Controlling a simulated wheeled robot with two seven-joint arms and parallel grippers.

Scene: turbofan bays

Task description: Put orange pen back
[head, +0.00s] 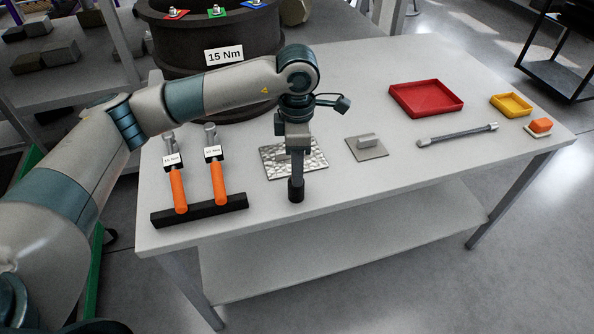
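I cannot make out a clear orange pen in the head view. A small orange block-like thing (540,125) sits on a pale base at the table's right end. Two tools with orange handles (179,190) and white labels stand in a black rack (200,210) at the table's left front. My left gripper (296,191) points down over the front edge of a shiny dimpled metal plate (313,163), right of the rack. Its fingers show edge-on as one dark shape, so their opening is hidden. My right gripper is out of view.
The grey table (400,190) also holds a small grey plate with a block (367,147), a metal rod (457,134), a red tray (427,98) and a yellow tray (511,104). A dark drum marked 15 Nm (175,50) stands behind. The table's right front is clear.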

